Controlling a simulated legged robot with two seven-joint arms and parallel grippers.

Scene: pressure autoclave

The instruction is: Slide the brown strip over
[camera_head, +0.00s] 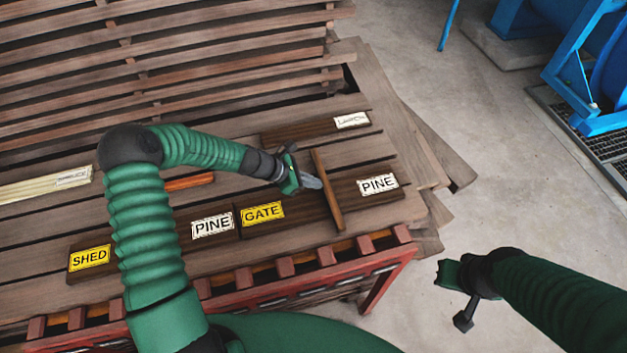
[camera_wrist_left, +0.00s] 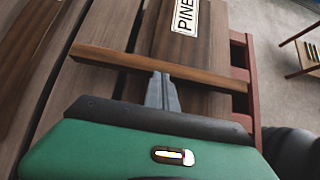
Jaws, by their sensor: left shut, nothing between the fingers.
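The brown strip (camera_head: 328,190) is a thin wooden bar lying across a dark board that bears a GATE label at its left and a PINE label (camera_head: 377,185) at its right. My left gripper (camera_head: 316,183) is shut and empty, with its fingertips at the strip's left side. In the left wrist view the strip (camera_wrist_left: 160,68) runs across the picture, and the shut fingertips (camera_wrist_left: 162,80) are right against or very near it; contact is hard to tell. My right gripper (camera_head: 455,290) hangs over the floor at the right, away from the boards; its finger state is unclear.
Other labelled boards lie around: LARCH (camera_head: 320,127) behind, SHED and PINE (camera_head: 212,226) at the left. A pale strip (camera_head: 40,188) and an orange strip (camera_head: 190,182) lie further left. A red slatted rack (camera_head: 390,258) edges the front. Blue machinery (camera_head: 590,70) stands back right.

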